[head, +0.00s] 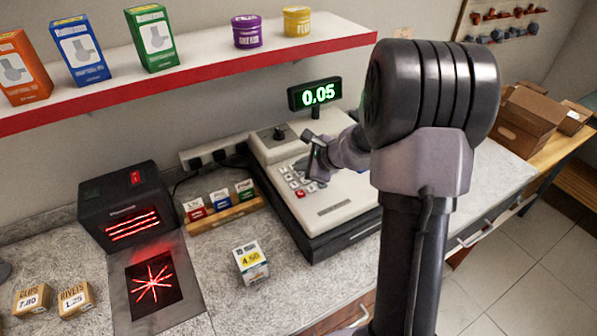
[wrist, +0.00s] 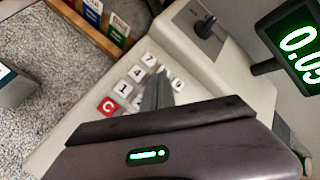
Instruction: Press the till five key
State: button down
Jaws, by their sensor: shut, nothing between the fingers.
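The till (head: 335,205) is a cream cash register on the counter, with a keypad of white keys and one red C key (wrist: 107,105). Its display (head: 315,94) reads 0.05 in green; part of it also shows in the wrist view (wrist: 298,45). My gripper (head: 308,172) is shut and empty, its fingers pointing down over the keypad. In the wrist view the fingertips (wrist: 158,78) cover the middle of the keypad. The 7, 4 and 1 keys show to their left. The five key is hidden behind the fingers; I cannot tell whether they touch it.
A black scanner (head: 120,205) with red light stands left of the till. A small box marked 4.50 (head: 250,262) and a wooden rack of colored cards (head: 222,213) are nearby. A red-edged shelf (head: 200,70) with boxes and tins hangs above. Cardboard boxes (head: 525,120) are at right.

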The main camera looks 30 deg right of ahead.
aim_at(302, 175)
jog(key=shift+r, duration=0.15)
notch_tip(302, 175, up, 6)
jog(key=p, duration=0.4)
dwell(0.6)
